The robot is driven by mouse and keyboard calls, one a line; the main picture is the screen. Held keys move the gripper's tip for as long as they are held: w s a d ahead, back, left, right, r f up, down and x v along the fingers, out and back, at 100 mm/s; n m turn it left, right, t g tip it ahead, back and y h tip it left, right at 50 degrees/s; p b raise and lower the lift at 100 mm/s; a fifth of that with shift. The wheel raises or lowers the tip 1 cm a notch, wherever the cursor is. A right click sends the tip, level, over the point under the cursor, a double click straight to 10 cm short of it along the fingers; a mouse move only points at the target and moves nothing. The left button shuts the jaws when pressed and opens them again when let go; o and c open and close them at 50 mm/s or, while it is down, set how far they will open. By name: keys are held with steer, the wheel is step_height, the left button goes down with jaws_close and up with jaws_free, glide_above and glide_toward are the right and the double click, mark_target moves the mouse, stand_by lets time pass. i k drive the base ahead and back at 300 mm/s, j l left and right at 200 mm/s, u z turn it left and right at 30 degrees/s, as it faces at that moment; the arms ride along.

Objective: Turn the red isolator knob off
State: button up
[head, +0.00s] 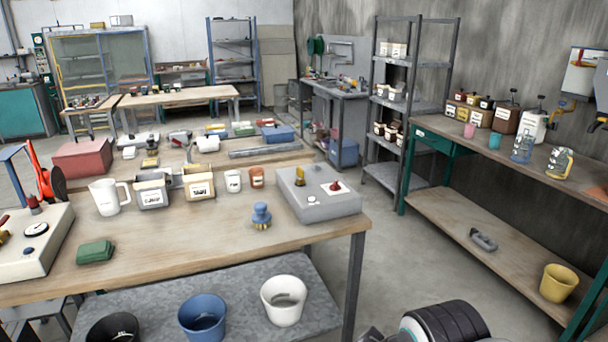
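A red knob (335,187) sits on a small pale plate on the sloped top of a grey control box (318,206). The box stands at the right end of the near workbench. The same box carries a yellow knob (299,176) and a small white round part (311,200). The red knob's exact turn position is too small to read. A second, pale box (35,255) at the left edge also carries red parts and a dark-rimmed dial. A dark ribbed part of my own arm shows at the bottom right. My gripper's fingertips are not visible, and nothing of mine touches the knob.
A blue-handled brush (261,216) stands just left of the grey box. A white jug (108,196), labelled bins (198,183) and cups line the bench's back. A green block (94,253) lies near the front. Buckets (284,300) stand on the lower shelf. Open floor lies to the right.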

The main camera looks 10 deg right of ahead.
mark_target(334, 187)
steer(key=i+l+u, duration=0.1)
steer(key=i+u, duration=0.15)
steer(key=u, duration=0.2)
steer(key=i+l+u, duration=0.2)
steer(key=u, duration=0.2)
steer(key=i+l+u, duration=0.3)
steer(key=u, duration=0.15)
steer(key=i+l+u, duration=0.15)
steer(key=l+u, duration=0.25)
steer(key=i+l+u, duration=0.15)
steer(key=l+u, duration=0.7)
steer(key=l, duration=0.2)
steer(key=i, duration=0.05)
